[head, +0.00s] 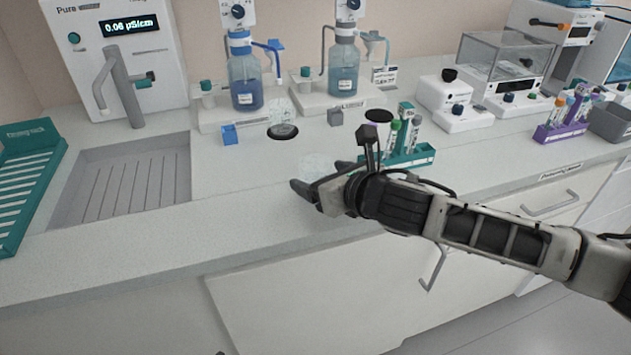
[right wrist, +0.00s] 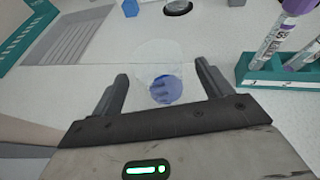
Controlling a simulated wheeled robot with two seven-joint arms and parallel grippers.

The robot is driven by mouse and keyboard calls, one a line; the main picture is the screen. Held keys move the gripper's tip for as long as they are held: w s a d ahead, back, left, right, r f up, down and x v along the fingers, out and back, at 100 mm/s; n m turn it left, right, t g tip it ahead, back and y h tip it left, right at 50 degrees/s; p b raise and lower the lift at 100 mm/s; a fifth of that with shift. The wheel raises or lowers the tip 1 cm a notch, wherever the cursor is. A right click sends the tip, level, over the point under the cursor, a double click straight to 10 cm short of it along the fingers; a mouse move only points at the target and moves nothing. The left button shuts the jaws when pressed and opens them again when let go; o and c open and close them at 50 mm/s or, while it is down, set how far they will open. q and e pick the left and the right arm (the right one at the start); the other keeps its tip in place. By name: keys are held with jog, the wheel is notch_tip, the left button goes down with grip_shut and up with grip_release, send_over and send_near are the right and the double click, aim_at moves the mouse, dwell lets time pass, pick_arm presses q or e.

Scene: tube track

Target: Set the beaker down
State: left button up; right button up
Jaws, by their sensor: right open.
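A clear beaker (head: 314,164) stands on the pale counter (head: 245,215), just beyond my right gripper (head: 321,177) in the head view. In the right wrist view the beaker (right wrist: 163,60) is between the two dark fingers of the right gripper (right wrist: 161,75), with blue liquid (right wrist: 166,90) at its bottom. The fingers are apart, with a gap between each finger and the glass. The beaker's lower part is partly hidden by the gripper in the head view. My left gripper is not in view.
A teal tube rack (head: 421,158) stands close to the right. Another clear vessel (head: 281,112) is on a black disc behind. A blue cube (head: 229,134) and grey cube (head: 335,117) are nearby. The sink (head: 66,216) is at left; the counter in front is clear.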

jog(key=shift+x, duration=1.2)
jog(key=shift+r, duration=0.1)
jog(key=c, duration=1.1)
